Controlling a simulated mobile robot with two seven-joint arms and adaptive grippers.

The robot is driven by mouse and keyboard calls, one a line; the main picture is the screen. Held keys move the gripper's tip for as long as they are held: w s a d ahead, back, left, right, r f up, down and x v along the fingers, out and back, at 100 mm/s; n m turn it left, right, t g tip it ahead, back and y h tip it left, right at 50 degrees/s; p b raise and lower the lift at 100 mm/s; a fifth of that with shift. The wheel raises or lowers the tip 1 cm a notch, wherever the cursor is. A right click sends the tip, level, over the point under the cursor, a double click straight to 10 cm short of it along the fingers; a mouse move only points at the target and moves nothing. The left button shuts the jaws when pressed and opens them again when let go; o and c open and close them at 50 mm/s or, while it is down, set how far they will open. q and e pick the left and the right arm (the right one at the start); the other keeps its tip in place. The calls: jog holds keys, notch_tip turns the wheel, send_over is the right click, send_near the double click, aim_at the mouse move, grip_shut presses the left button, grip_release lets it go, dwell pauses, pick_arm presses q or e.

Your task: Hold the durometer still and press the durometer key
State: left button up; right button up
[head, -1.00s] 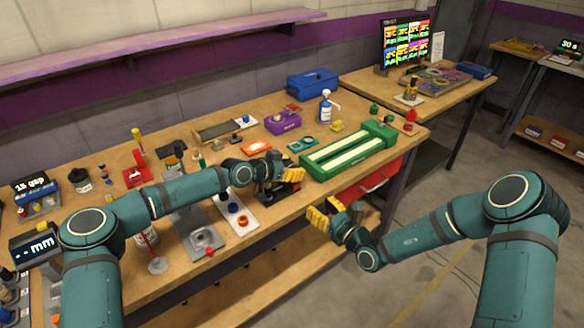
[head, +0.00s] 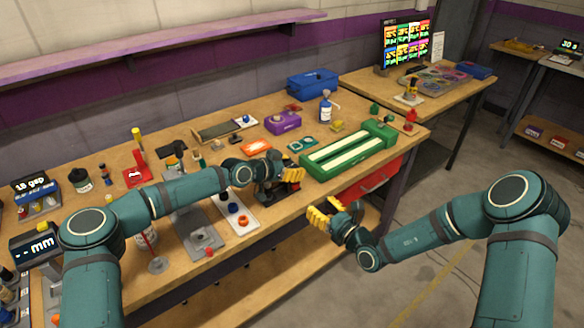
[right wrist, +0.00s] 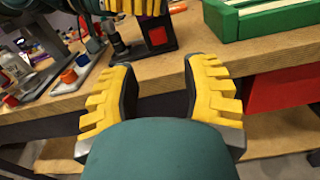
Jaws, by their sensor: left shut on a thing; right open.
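The durometer (right wrist: 160,34) appears to be the small dark block with a red square on its face, near the front edge of the bench in the right wrist view. In the head view it is mostly hidden by my left gripper (head: 287,175). The left gripper's yellow fingers (right wrist: 128,5) also show at the top of the right wrist view, shut on the durometer from above. My right gripper (head: 325,215) is open and empty, in front of the bench edge. Its two yellow fingers (right wrist: 160,85) are spread below the durometer in the right wrist view. I cannot tell whether the red square is the key.
A green slotted track (head: 347,153) lies right of the left gripper. A white tray (head: 240,212) with a blue and an orange ring piece lies to its left. A red drawer (head: 370,185) is under the bench top. There is free room in front of the bench.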

aim_at(295, 191)
jog(key=shift+s, duration=0.1)
jog(key=c, duration=0.4)
jog(key=shift+n, duration=0.7)
jog(key=v, duration=0.3)
jog(key=f+v, duration=0.1)
jog(key=v, duration=0.1)
jog(key=shift+s+a, duration=0.3)
grip_shut()
jog(key=x, duration=1.4)
jog(key=shift+a, duration=0.1)
